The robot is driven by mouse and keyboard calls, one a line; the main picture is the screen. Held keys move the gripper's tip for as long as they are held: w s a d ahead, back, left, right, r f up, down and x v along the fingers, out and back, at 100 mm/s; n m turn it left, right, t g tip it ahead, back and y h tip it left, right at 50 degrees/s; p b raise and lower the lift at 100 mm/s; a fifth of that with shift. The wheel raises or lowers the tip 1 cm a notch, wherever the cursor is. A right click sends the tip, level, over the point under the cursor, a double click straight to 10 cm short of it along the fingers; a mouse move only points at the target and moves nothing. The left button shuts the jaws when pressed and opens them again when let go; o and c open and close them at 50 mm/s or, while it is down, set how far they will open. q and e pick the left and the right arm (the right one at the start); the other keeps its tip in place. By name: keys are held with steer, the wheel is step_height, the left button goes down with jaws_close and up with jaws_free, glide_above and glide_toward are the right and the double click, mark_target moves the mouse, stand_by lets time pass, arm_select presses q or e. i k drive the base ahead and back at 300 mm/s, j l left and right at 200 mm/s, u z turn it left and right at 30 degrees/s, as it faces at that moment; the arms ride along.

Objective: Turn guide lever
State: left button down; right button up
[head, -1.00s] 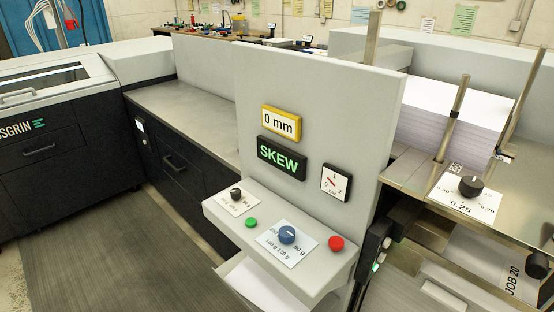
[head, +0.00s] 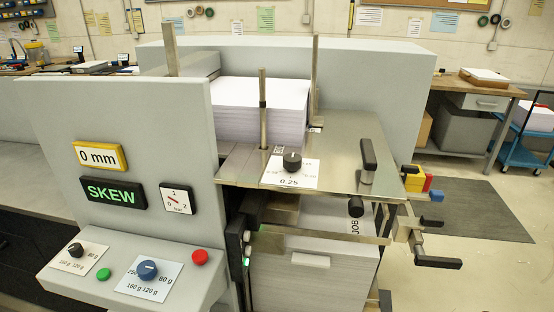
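A black-handled lever (head: 368,157) stands upright near the right end of the steel feed table (head: 335,172). Another black handle (head: 438,262) sticks out to the right on a metal bracket below the table's right end. No label shows which of these is the guide lever. A paper stack (head: 262,110) stands on the table between upright metal guide posts (head: 263,105). Neither of my grippers is in view.
The grey panel (head: 130,130) at left carries a "0 mm" display (head: 100,156), a green "SKEW" display (head: 111,193) and a gauge (head: 178,198). A black dial (head: 292,162) sits on a "0.25" card. Open floor (head: 490,225) lies at right.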

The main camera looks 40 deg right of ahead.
mark_target(421, 259)
steer(key=z, duration=2.3)
